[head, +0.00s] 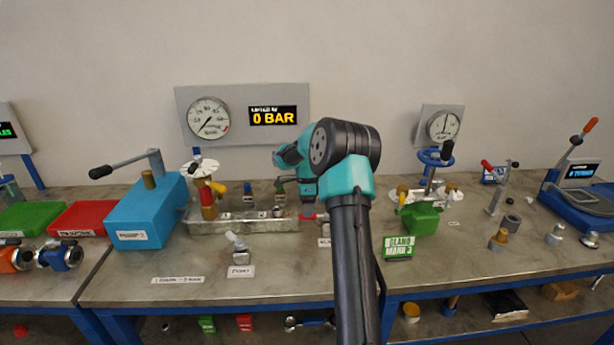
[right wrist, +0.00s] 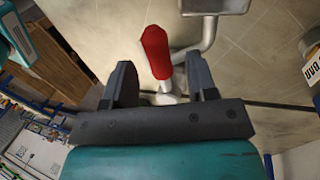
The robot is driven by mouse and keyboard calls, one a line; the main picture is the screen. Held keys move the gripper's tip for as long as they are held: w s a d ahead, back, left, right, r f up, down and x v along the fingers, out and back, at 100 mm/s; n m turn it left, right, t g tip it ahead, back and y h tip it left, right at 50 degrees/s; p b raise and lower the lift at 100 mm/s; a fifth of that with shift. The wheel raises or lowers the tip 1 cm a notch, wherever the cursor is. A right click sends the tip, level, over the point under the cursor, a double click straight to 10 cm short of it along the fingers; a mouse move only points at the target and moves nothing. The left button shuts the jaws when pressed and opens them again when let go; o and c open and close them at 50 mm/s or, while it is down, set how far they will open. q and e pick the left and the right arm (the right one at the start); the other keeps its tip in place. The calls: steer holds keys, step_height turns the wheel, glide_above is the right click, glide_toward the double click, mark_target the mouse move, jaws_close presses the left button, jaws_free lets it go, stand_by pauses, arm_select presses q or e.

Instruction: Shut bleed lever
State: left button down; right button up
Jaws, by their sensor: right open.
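A lever with a red grip (right wrist: 155,52) shows in the right wrist view, between the two dark fingers of my right gripper (right wrist: 160,82). The fingers are apart, one on each side of it, with visible gaps. The grip points up in that picture, and its lower end meets a pale metal part. In the head view my right arm reaches over the metal manifold tray (head: 240,226) and hides its right part. The fingertips there are mostly hidden behind my wrist, so the lever cannot be made out clearly. My left gripper is in neither view.
A blue pump box (head: 145,213) with a long black-knobbed handle stands left of the tray. A gauge (head: 208,118) and a display reading 0 BAR (head: 272,116) are on the panel behind. A green block (head: 421,218) stands to the right.

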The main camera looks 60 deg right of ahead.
steer(key=v, duration=1.5)
steer(key=shift+r, duration=0.25)
steer(key=shift+w, duration=0.1)
